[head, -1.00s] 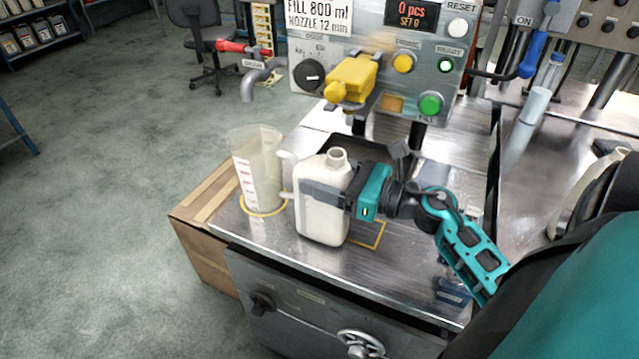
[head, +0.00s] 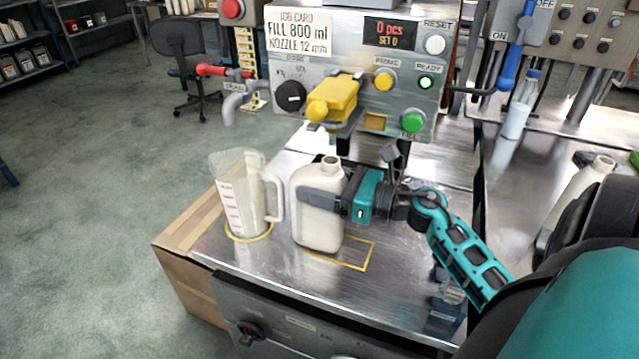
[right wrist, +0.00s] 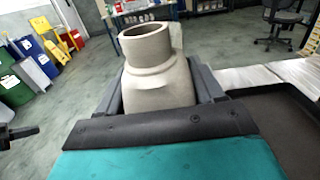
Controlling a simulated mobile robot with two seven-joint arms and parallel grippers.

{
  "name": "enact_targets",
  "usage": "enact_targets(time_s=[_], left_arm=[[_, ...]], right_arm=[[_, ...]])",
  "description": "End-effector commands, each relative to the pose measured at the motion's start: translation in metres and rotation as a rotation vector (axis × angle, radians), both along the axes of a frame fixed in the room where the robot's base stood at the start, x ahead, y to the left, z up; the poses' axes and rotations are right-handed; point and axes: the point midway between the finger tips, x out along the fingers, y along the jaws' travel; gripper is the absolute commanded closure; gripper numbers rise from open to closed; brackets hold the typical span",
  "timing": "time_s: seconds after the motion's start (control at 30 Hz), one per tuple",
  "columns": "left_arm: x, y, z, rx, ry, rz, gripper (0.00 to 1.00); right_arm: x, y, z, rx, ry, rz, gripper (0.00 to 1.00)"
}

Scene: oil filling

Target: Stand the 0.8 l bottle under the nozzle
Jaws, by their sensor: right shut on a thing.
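A cream bottle (head: 318,225) with an open neck is upright in the head view, over the bench top. My right gripper (head: 325,200) is shut around its sides from the right. In the right wrist view the bottle (right wrist: 157,85) sits between both fingers, its neck open. I cannot tell whether its base touches the bench. A yellow nozzle piece (head: 333,97) projects from the filling machine (head: 440,75), behind and above the bottle. My left gripper does not show.
A clear measuring jug (head: 240,195) stands in a yellow ring left of the bottle, close to it. A grey drain tap (head: 235,103) hangs at the back left. Another cream bottle (head: 580,195) stands at right.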

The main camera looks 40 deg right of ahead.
Motion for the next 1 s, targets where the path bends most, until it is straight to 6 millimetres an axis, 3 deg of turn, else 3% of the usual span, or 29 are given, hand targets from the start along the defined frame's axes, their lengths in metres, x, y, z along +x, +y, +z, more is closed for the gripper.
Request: enact_targets(time_s=[0.07, 0.1, 0.4, 0.77, 1.0], left_arm=[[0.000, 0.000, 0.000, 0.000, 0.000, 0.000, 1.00], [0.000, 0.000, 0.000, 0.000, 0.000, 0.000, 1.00], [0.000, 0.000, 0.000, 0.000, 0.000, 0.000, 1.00], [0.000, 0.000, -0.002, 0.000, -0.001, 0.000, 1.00], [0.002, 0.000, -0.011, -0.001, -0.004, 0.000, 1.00]], right_arm=[[0.000, 0.000, 0.000, 0.000, 0.000, 0.000, 0.78], [0.000, 0.000, 0.000, -0.001, 0.000, 0.000, 0.32], [0.000, 0.000, 0.000, -0.001, 0.000, 0.000, 0.03], [-0.007, -0.004, -0.002, -0.001, 0.003, -0.001, 0.03], [-0.047, -0.024, -0.004, -0.002, 0.004, -0.002, 0.03]])
